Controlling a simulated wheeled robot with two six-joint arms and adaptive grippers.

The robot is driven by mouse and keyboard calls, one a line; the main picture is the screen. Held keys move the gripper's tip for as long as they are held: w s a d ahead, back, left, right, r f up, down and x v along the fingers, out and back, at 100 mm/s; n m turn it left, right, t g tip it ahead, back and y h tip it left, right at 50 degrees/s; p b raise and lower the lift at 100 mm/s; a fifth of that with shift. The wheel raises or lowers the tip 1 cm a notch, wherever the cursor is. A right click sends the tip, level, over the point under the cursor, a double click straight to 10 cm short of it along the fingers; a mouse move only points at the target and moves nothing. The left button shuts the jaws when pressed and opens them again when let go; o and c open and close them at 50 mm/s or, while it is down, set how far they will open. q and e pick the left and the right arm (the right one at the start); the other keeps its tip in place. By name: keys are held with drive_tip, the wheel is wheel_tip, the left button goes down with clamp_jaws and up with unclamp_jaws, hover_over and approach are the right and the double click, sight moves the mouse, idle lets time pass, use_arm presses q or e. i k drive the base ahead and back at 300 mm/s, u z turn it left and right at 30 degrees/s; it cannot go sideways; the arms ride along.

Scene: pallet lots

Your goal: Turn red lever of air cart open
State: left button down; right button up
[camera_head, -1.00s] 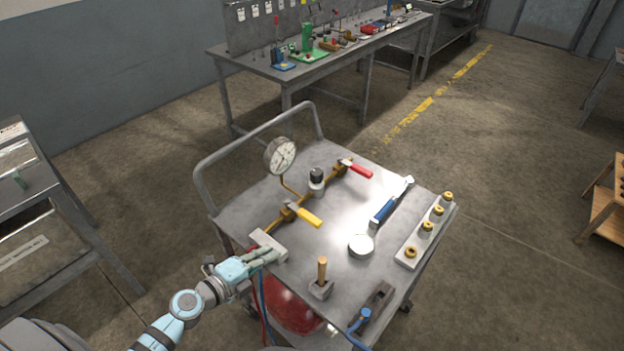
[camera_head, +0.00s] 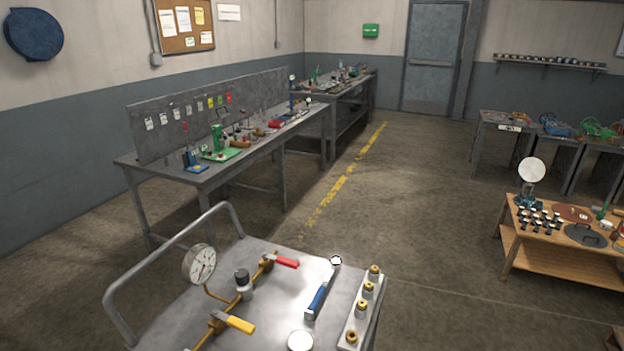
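The air cart (camera_head: 264,328) stands at the bottom of the head view, its near part cut off by the frame. The red lever (camera_head: 286,262) sits on the brass pipe at the cart's far side and points right, seemingly across the pipe. A yellow lever (camera_head: 238,323) sits nearer on the same pipe. A pressure gauge (camera_head: 199,264) stands left of the pipe. A black-topped fitting (camera_head: 243,279) is between the two levers. Neither of my grippers shows in the head view now.
A blue-handled wrench (camera_head: 319,298), a round silver part (camera_head: 300,341) and a block with several brass fittings (camera_head: 362,310) lie on the cart. The handrail (camera_head: 160,259) rises at its left. A workbench (camera_head: 215,172) is behind; a wooden table (camera_head: 548,257) stands right. Floor between is clear.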

sight(279, 259)
drive_tip(key=k, duration=1)
drive_tip(key=z, duration=1.2)
drive_tip(key=i, duration=4.35)
drive_tip(key=u, duration=3.4)
drive_tip(key=i, duration=0.45)
drive_tip(key=u, duration=0.05)
